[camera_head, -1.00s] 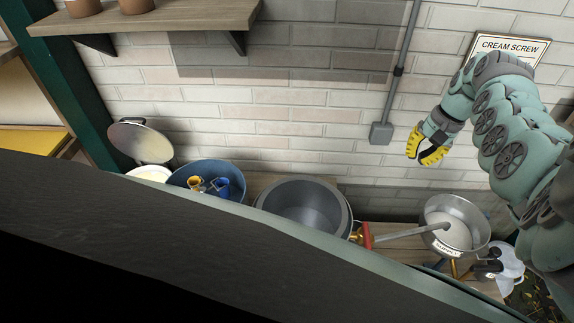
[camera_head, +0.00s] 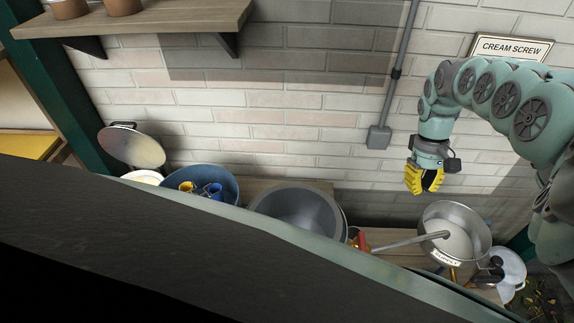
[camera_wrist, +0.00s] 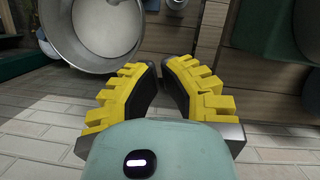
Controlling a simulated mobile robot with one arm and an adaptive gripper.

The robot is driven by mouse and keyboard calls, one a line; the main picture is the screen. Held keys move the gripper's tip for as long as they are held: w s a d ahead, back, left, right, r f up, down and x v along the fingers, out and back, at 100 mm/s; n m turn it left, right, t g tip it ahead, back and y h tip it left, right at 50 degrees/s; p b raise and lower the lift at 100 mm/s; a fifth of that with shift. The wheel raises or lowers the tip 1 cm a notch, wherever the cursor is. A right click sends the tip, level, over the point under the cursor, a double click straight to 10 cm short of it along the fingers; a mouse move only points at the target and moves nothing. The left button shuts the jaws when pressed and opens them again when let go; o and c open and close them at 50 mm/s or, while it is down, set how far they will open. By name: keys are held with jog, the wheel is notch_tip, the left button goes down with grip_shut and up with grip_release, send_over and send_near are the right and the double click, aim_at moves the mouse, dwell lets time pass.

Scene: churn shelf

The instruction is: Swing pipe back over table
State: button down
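The grey pipe (camera_head: 405,242) runs from a red handle and brass fitting (camera_head: 362,240) beside the large grey pot (camera_head: 297,213). Its right end reaches over the metal bowl labelled "SUPPLY" (camera_head: 472,217), which holds pale contents. My gripper (camera_head: 420,188) hangs fingers down in front of the brick wall, above and behind the pipe and apart from it. In the wrist view its yellow fingers (camera_wrist: 163,70) are empty, with a gap between them, so it is open. A metal vessel with pale contents (camera_wrist: 105,22) shows at upper left there; the pipe is not clear in that view.
A blue tub (camera_head: 226,180) with yellow and blue items and a round lid (camera_head: 137,148) stand at left. A wall conduit box (camera_head: 379,137) is left of my gripper. A dark beam crosses the foreground and hides the table front. A white lidded container (camera_head: 510,268) stands at right.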

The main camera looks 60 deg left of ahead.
aim_at(408, 243)
jog(key=shift+s+d+f+p, duration=0.4)
jog(key=shift+d+f+p, duration=0.4)
jog(key=shift+f, duration=0.35)
jog(key=shift+s+d+f+p, duration=0.35)
jog(key=shift+d+f+p, duration=0.3)
jog(key=shift+d+f, duration=0.4)
jog(key=shift+s+d+f+p, duration=0.4)
jog(key=shift+d+f+p, duration=0.3)
jog(key=shift+f, duration=0.55)
jog(key=shift+d, duration=0.15)
